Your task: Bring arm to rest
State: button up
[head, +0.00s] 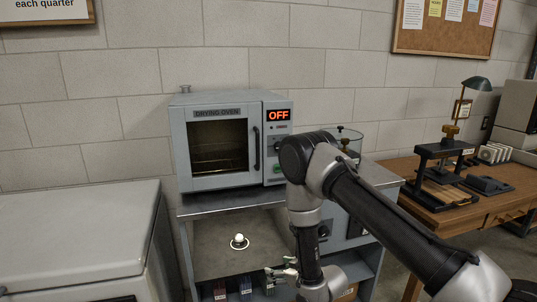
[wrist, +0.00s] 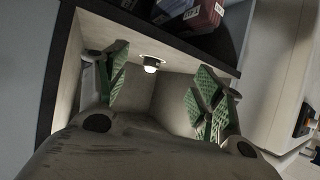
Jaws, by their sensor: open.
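My arm (head: 392,215) reaches in from the lower right of the head view and bends at a raised elbow in front of the cabinet. My gripper (head: 283,271) is low, before the bench below the oven, and is partly hidden by my own arm. In the wrist view my gripper (wrist: 158,92) shows two fingers with green pads spread wide apart. Nothing is held between them. A small round white fitting (wrist: 150,65) shows beyond the gap, apart from the fingers.
A drying oven (head: 219,150) reading OFF, its door closed, stands on the bench. Small boxes (head: 245,286) stand low below it; boxes (wrist: 203,14) also show in the wrist view. A grey chest (head: 75,230) is left, a wooden desk (head: 440,208) right.

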jog(key=s+d+f+g+h, duration=0.3)
jog(key=s+d+f+g, duration=0.15)
jog(key=s+f, duration=0.2)
jog(key=s+d+r+g+h, duration=0.1)
jog(key=s+d+g+h, duration=0.15)
jog(key=s+d, duration=0.2)
jog(key=s+d+r+m, duration=0.2)
jog(key=s+d+r, duration=0.4)
jog(key=r, duration=1.1)
jog(key=s+d+r+m+t+h, duration=0.1)
jog(key=s+d+r+m, duration=0.2)
jog(key=r, duration=1.4)
jog(key=s+d+r+m+t+h, duration=0.1)
jog(key=s+d+r+m, duration=0.1)
jog(key=s+d+r, duration=0.9)
jog(key=d+r, duration=0.3)
jog(key=r, duration=0.3)
jog(key=shift+m, duration=0.3)
jog(key=shift+d, duration=0.1)
